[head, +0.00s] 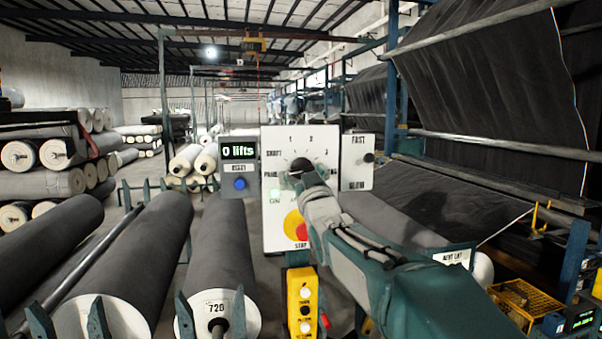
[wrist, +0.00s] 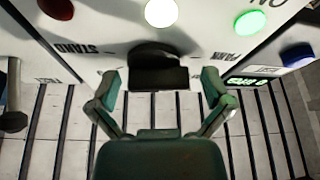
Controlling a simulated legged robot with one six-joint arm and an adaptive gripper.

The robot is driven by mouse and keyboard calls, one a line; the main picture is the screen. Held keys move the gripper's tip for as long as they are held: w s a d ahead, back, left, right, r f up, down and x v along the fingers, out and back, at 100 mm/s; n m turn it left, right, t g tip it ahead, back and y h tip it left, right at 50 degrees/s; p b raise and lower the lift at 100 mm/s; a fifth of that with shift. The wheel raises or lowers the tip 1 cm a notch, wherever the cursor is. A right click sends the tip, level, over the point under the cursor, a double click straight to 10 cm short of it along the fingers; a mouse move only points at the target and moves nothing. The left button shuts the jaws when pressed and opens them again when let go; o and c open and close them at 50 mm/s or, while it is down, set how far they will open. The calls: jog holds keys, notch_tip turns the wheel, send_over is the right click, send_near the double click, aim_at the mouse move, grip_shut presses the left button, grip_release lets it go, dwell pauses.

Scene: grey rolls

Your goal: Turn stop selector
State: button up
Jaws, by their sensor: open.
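The stop selector is a black rotary knob (head: 301,165) on a white upright panel (head: 275,232), with labels such as SHAFT, 1, 2, 3 and PARK around it. My gripper (head: 312,188) is in front of the panel at the knob's lower right in the head view. In the wrist view my gripper (wrist: 160,80) is open, with a visible gap on each side of the knob. Where the knob points is hard to tell.
A red stop button (head: 302,232) on yellow sits below the selector. A grey display box reading "0 lifts" (head: 239,151) with a blue button (head: 240,184) is at left, a FAST/SLOW switch plate (head: 357,163) at right. A yellow pendant (head: 302,300) stands below. Large grey rolls (head: 222,250) lie left.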

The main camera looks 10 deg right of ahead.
jog(key=c, duration=1)
jog(key=shift+m, duration=0.6)
jog(key=m+h, duration=0.1)
jog(key=m, duration=0.1)
jog(key=m+h, duration=0.2)
jog(key=m, duration=0.1)
jog(key=shift+a+r+h, duration=0.1)
jog(key=shift+h, duration=0.2)
jog(key=shift+m+g+h, duration=0.4)
jog(key=shift+m+h, duration=0.7)
jog(key=shift+m, duration=1.7)
